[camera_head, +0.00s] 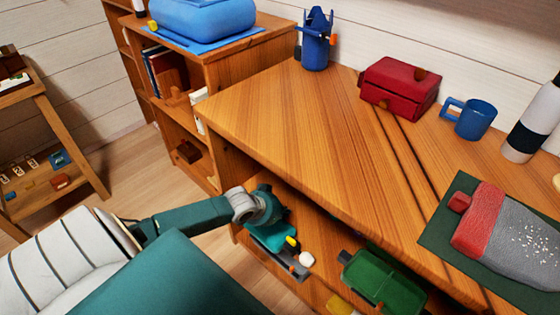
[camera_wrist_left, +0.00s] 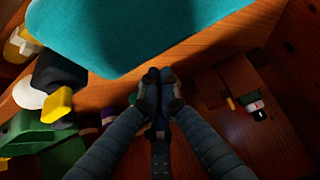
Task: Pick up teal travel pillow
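A teal shape, apparently the travel pillow (camera_head: 272,238), lies in the lower shelf space of the wooden desk, partly hidden behind my left gripper (camera_head: 265,208). In the left wrist view my left gripper (camera_wrist_left: 158,78) has its fingertips together, with nothing visible between them. A large smooth teal surface (camera_wrist_left: 140,30) fills the top of that view, beyond a wooden strip and apart from the fingertips. I cannot tell whether it is the pillow. My right gripper is not in view.
Beside the teal shape are a white ball (camera_head: 306,259), a yellow piece (camera_head: 292,242) and a green tray (camera_head: 400,290). The desk top (camera_head: 290,120) above carries a red box (camera_head: 400,86) and a blue mug (camera_head: 473,119). A bookcase (camera_head: 225,75) stands left of it.

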